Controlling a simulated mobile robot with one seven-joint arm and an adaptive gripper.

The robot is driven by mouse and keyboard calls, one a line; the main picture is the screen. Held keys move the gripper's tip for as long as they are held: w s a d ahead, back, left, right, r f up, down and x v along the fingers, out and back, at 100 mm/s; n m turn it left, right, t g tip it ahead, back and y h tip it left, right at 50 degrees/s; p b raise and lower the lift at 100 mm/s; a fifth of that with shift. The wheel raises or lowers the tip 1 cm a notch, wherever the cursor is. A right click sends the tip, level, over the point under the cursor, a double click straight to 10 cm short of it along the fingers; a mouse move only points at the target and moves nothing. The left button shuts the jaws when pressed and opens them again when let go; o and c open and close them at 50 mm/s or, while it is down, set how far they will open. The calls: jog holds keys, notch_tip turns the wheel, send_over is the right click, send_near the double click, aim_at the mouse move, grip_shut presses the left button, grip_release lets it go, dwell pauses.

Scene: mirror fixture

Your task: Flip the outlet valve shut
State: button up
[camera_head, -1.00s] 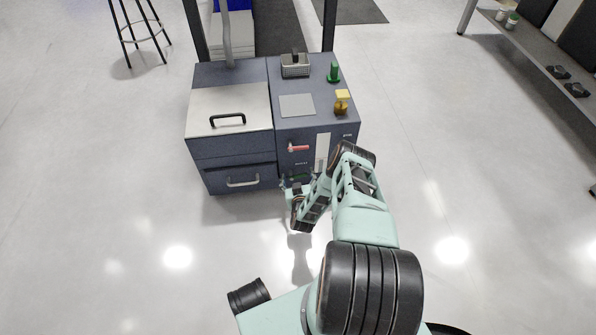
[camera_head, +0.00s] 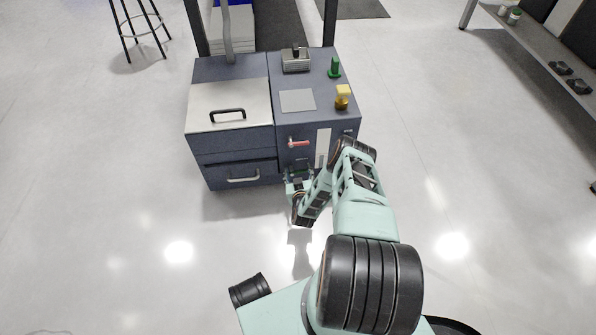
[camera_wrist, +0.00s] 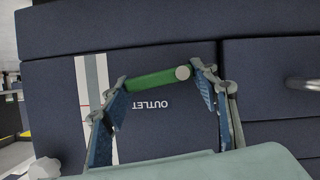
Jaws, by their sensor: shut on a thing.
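The outlet valve's green handle (camera_wrist: 158,78) lies nearly level across the dark front panel, beside the upside-down word OUTLET in the wrist view. A pale round knob sits at its right end. My gripper (camera_wrist: 158,80) has one blue-padded finger at each end of the handle, shut on it lengthwise. In the head view my gripper (camera_head: 298,176) is at the lower front of the cabinet, below the red handle (camera_head: 299,143), and mostly hides the green one.
The dark blue cabinet (camera_head: 236,145) has a pale lid with a black handle and a drawer with a light pull (camera_head: 243,179) left of my gripper. A yellow knob (camera_head: 342,97) and a green knob (camera_head: 335,68) stand on top.

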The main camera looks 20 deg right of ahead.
aim_at(297, 151)
jog(key=shift+d+f+m+y, duration=0.1)
jog(key=shift+f+m+y, duration=0.25)
jog(key=shift+m, duration=0.35)
jog(key=shift+r, duration=0.1)
jog(key=o, duration=1.2)
jog(key=shift+c, duration=0.2)
jog(key=shift+r, duration=5.05)
jog(key=shift+y, duration=0.25)
